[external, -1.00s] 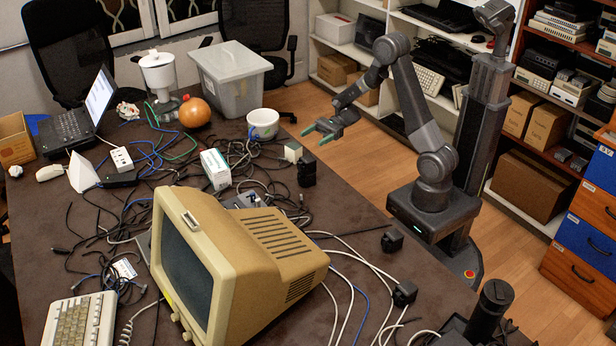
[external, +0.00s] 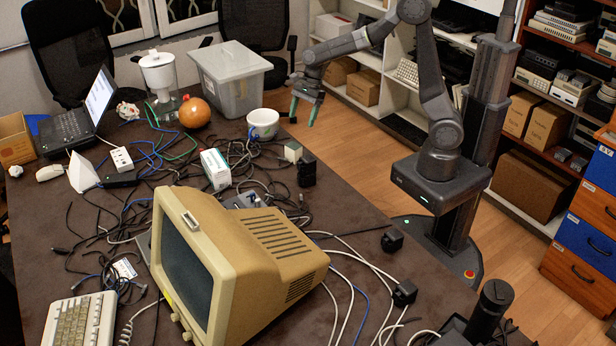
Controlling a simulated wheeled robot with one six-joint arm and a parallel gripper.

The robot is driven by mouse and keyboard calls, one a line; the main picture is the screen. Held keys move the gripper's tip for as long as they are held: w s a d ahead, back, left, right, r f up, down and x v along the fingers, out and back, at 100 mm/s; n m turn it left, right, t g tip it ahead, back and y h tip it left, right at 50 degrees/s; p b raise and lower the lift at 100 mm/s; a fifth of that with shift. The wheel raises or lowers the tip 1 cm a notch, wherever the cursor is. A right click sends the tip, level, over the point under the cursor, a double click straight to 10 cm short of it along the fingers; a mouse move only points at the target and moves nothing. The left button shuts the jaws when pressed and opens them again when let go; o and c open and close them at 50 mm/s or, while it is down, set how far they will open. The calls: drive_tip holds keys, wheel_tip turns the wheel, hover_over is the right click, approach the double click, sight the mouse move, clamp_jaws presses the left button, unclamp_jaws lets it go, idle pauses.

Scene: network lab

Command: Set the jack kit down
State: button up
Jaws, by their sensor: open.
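A small white and green box (external: 215,169), which may be the jack kit, stands among cables on the dark table (external: 345,210). My gripper (external: 303,113) has green fingertips that point down. It is open with nothing seen between the fingers. It appears beyond the table's far right edge, to the right of and farther back than the box, apart from it.
A white bowl (external: 263,123), a small beige block (external: 292,152) and a black adapter (external: 306,170) stand near the table edge closest to my gripper. Tangled cables, a beige monitor (external: 235,265) and a grey bin (external: 229,82) take up much table room.

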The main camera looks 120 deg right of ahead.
sight(295, 145)
drive_tip(key=x, duration=0.8)
drive_tip(key=shift+f+b, duration=0.1)
drive_tip(key=shift+b, duration=0.2)
drive_tip(key=shift+d+x, duration=0.1)
drive_tip(key=shift+x, duration=1.25)
drive_tip(key=shift+d+x, duration=0.15)
drive_tip(key=shift+x, duration=1.2)
drive_tip(key=shift+s+a, duration=0.1)
drive_tip(key=shift+s, duration=0.1)
drive_tip(key=c, duration=1.2)
